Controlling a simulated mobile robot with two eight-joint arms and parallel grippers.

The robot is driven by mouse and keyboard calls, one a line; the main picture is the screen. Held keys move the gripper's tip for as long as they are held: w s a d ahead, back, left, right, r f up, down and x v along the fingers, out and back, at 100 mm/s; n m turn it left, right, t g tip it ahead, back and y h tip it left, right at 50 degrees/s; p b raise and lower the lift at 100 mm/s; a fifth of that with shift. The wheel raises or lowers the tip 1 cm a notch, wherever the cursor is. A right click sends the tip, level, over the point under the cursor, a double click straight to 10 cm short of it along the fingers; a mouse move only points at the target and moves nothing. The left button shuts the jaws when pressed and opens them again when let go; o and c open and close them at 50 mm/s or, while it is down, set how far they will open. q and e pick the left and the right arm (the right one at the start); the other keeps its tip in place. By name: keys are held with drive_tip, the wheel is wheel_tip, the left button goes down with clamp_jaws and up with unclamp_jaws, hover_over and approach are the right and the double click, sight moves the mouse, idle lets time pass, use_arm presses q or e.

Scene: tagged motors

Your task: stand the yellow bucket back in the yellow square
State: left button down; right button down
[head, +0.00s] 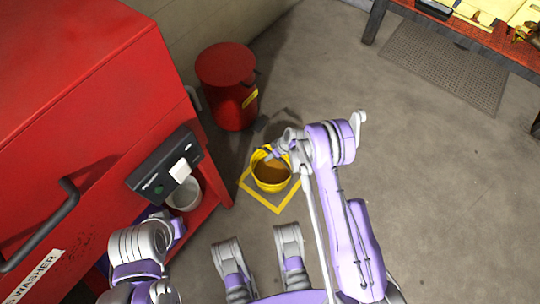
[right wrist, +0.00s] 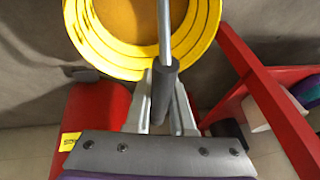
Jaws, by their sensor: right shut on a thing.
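The yellow bucket (head: 272,184) is upright, with brown stuff inside. It appears over the yellow square (head: 276,209) painted on the floor, whose near edges show around it. I cannot tell whether its base touches the floor. My right gripper (head: 283,148) is at the bucket's far side, shut on its handle. In the right wrist view the dark handle grip (right wrist: 164,95) lies between the fingers, with the yellow bucket rim (right wrist: 100,45) beyond. My left arm shows at the lower left of the head view, but its jaws are not in view.
A red round can (head: 228,90) stands just behind the square. The red parts washer (head: 80,90) fills the left, with a pale container (head: 185,195) on its low shelf. A red bench (head: 480,38) and a floor mat (head: 440,65) are at back right. Floor on the right is clear.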

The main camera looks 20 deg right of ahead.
drive_tip(key=shift+f, duration=0.1)
idle(0.3)
drive_tip(key=c, duration=0.7)
unclamp_jaws()
drive_tip(key=p+v, duration=0.2)
drive_tip(key=v, duration=0.9)
drive_tip(key=shift+s, duration=0.1)
